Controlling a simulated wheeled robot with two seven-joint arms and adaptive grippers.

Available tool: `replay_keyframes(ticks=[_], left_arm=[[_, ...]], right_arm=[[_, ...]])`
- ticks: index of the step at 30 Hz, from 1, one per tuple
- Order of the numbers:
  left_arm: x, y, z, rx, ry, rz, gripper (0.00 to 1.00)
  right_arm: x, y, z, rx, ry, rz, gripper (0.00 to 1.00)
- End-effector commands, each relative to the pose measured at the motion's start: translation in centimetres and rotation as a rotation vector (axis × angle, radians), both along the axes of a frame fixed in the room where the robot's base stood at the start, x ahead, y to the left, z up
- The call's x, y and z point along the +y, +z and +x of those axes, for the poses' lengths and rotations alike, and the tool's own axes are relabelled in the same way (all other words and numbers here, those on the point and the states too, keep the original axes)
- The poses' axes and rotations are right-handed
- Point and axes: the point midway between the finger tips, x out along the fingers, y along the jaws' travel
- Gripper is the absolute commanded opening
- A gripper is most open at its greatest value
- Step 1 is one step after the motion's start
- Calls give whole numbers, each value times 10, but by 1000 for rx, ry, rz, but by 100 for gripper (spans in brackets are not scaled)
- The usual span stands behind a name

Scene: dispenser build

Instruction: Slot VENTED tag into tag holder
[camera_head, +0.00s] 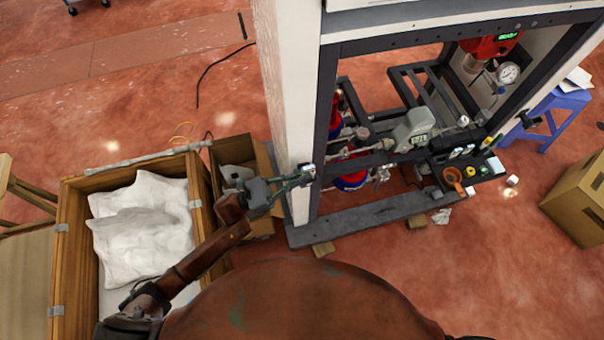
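My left gripper (296,180) is at the lower part of the dispenser frame's front left post (325,130). Its greenish fingers point right, and their tips are at a small silvery piece (308,169) by the post. The piece is too small to tell whether it is a tag or a tag holder, and no VENTED lettering can be read. I cannot tell whether the fingers are shut on it. My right gripper is out of view.
A wooden crate (67,200) with white sacks (140,225) stands at left, beside an open cardboard box (262,225). A black tray (480,178) of small parts is on the frame's right. A cardboard box (580,205) and blue stool (570,100) stand further right.

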Motion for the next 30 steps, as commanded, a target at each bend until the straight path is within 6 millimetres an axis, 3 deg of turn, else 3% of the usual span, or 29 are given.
replay_keyframes(ticks=[7,8,16,22,27,30], left_arm=[[0,-2,0,3,1,4,0],[0,-2,0,3,1,4,6],[0,-2,0,3,1,4,25],[0,-1,0,2,1,3,25],[0,-1,0,1,1,3,36],[0,-1,0,1,1,3,37]], right_arm=[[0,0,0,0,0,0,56],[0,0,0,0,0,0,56],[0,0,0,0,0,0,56],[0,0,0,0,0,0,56],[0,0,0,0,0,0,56],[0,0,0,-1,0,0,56]])
